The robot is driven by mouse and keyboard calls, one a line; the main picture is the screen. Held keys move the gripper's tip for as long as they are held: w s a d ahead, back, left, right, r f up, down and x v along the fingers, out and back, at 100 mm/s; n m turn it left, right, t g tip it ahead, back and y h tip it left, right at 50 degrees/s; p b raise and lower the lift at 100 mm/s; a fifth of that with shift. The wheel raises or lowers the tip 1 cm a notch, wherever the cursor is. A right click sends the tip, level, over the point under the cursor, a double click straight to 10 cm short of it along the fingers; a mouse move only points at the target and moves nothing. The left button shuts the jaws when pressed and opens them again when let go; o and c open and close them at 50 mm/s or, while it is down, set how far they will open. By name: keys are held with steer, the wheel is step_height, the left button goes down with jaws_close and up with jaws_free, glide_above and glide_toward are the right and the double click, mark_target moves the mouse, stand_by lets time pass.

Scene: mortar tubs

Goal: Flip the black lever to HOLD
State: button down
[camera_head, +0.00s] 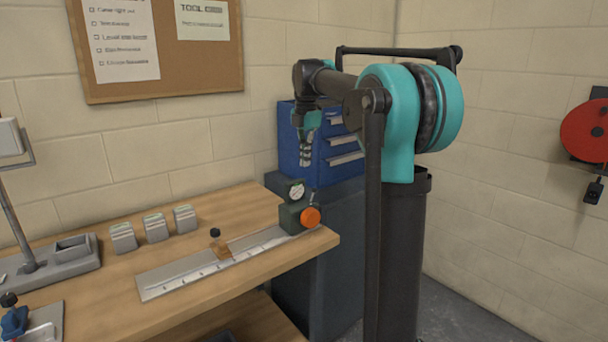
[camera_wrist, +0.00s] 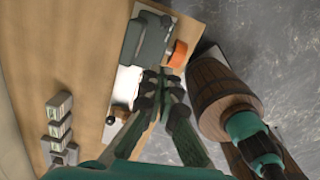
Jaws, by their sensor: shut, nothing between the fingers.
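No lever marked HOLD can be made out. A small black knob (camera_head: 215,233) stands on an amber slider (camera_head: 221,249) on the steel scale (camera_head: 190,267). Another black knob (camera_head: 9,299) tops a blue fixture (camera_head: 15,322) at the lower left edge. My gripper (camera_head: 306,160) hangs in front of the blue drawer cabinet, above the dark green block (camera_head: 297,218) with a dial and orange knob. In the wrist view my gripper (camera_wrist: 163,82) is shut and empty, its tips over the bench edge near the orange knob (camera_wrist: 178,53).
Several grey labelled blocks (camera_head: 156,228) stand along the back of the wooden bench (camera_head: 110,265). A grey stand (camera_head: 45,262) is at the left. The blue drawer cabinet (camera_head: 340,158) is behind my arm. A red reel (camera_head: 588,132) hangs on the right wall. The bench front is mostly clear.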

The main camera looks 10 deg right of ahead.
steer(key=shift+w+d+r, duration=0.1)
steer(key=shift+d+r, duration=0.1)
steer(key=shift+r, duration=0.65)
steer(key=shift+w+d+r, duration=0.1)
steer(key=shift+d+r, duration=0.1)
steer(key=shift+r, duration=0.65)
steer(key=s+d+f+m+t, duration=0.2)
steer(key=s+f+m, duration=1.1)
steer(key=s+f, duration=0.2)
steer(key=s+d+f+m+t, duration=0.1)
steer(key=s+d+f+m, duration=0.1)
steer(key=s+f+m, duration=1)
steer(key=s+f, duration=0.3)
steer(key=f, duration=0.5)
steer(key=shift+s+d+f+m+t, duration=0.25)
steer(key=shift+s+f+m+t, duration=0.1)
steer(key=shift+s+m+t, duration=0.05)
steer(key=c, duration=2.2)
jaws_free()
